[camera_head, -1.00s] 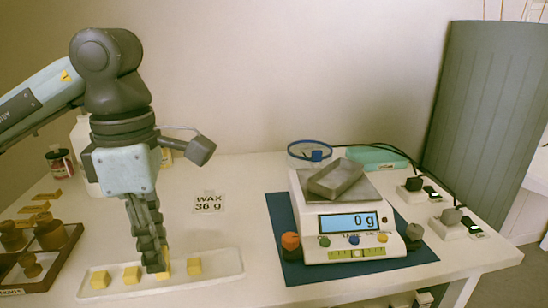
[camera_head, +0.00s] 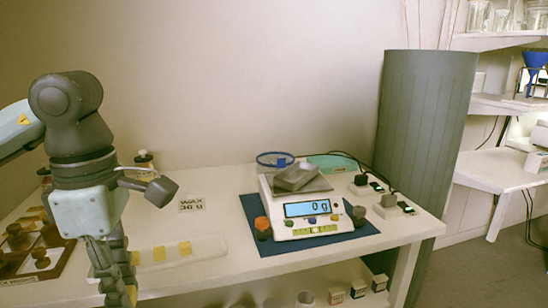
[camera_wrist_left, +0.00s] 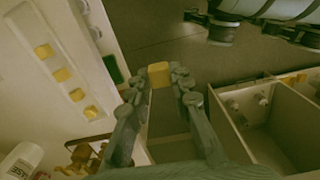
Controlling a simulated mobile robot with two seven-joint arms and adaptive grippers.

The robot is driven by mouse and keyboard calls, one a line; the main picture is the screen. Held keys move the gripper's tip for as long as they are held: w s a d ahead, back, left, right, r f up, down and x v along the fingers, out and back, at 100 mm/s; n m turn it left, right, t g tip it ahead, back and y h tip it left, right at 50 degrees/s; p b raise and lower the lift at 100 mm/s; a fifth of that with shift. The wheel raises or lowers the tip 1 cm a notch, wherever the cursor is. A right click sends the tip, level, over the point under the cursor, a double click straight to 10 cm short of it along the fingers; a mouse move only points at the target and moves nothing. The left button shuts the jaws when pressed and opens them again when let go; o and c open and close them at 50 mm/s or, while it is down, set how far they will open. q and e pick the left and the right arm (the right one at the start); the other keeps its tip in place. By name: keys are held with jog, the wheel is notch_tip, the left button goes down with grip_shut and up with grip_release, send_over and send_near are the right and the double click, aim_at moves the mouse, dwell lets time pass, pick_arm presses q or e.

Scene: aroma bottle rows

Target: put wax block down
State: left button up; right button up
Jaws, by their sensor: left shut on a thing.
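My left gripper (camera_head: 120,292) is at the bottom left of the head view, pointing down. It is shut on a small yellow wax block (camera_head: 132,293). In the left wrist view, the wax block (camera_wrist_left: 159,74) sits between the fingertips of the gripper (camera_wrist_left: 158,80), off the table's edge and apart from the tray. The white tray (camera_head: 209,247) with several other yellow blocks lies on the table; it also shows at the left of the wrist view (camera_wrist_left: 69,85). The scale (camera_head: 304,207) reads 0 g and carries a grey slanted piece (camera_head: 297,176).
A card (camera_head: 191,204) reading WAX 36 g stands behind the tray. A brown wooden rack (camera_head: 45,265) with amber pieces is at left. A blue mat (camera_head: 330,238) lies under the scale. Open bins (camera_wrist_left: 262,118) are below the table's edge in the wrist view.

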pick_arm(q)
jog(key=w+f+m, duration=0.5)
jog(key=f+m, duration=0.2)
jog(key=m, duration=0.3)
jog(key=w+d+f+m, duration=0.1)
jog(key=w+f+m, duration=0.3)
jog(key=f+m, duration=0.4)
jog(key=m, duration=0.2)
jog(key=shift+w+d+m, duration=0.2)
jog(key=shift+w+m, duration=0.2)
